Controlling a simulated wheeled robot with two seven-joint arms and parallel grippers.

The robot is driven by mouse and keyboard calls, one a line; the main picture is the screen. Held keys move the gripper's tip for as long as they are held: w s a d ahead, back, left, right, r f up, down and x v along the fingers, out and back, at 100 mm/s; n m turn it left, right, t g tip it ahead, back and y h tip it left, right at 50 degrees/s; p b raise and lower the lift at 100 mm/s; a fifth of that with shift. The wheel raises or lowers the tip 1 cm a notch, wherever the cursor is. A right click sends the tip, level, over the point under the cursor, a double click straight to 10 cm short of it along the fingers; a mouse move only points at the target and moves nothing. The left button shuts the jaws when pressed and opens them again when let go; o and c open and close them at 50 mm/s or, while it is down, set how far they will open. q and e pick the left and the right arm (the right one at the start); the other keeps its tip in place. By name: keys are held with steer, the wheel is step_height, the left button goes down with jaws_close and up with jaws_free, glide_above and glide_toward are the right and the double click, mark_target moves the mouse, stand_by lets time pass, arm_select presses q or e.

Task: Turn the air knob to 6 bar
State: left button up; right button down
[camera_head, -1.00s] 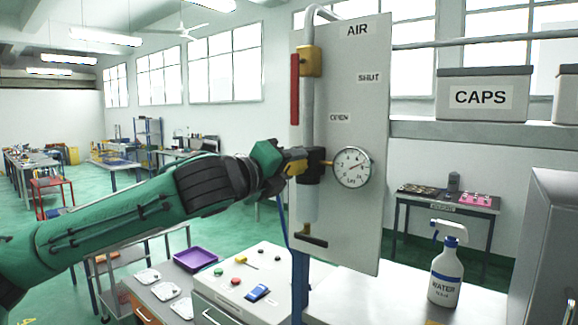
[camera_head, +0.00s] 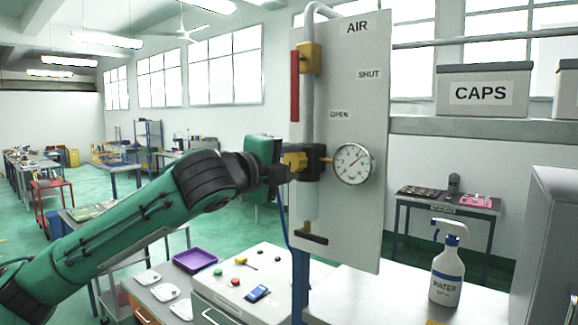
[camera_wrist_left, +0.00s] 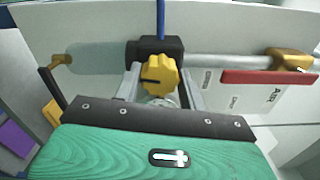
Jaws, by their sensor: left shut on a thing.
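The yellow air knob (camera_head: 294,161) sits on the left of the black regulator body (camera_head: 314,162) on the grey AIR panel. In the left wrist view the ribbed knob (camera_wrist_left: 160,75) has a dark mark on its face and sits between my two grey fingers. My left gripper (camera_head: 284,165) is shut on it; its fingers (camera_wrist_left: 162,88) lie on either side. The round white gauge (camera_head: 353,164) is right of the regulator. Its needle seems to slant to the upper right, but the figures are too small to read surely. My right gripper is out of view.
A red lever (camera_head: 295,87) hangs down beside the pipe at a brass valve (camera_head: 309,58). A blue hose (camera_head: 284,215) runs below the regulator. A control box (camera_head: 250,280) and a water spray bottle (camera_head: 447,265) stand below, clear of my arm.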

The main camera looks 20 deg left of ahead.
arm_select(q)
steer(key=shift+f+n, duration=0.1)
steer(key=shift+n, duration=0.7)
steer(key=o, duration=1)
steer(key=shift+c, duration=0.2)
steer(key=shift+s+b, duration=0.2)
steer(key=shift+b, duration=0.2)
steer(key=b+v, duration=0.6)
steer(key=v, duration=0.7)
steer(key=shift+s, duration=0.2)
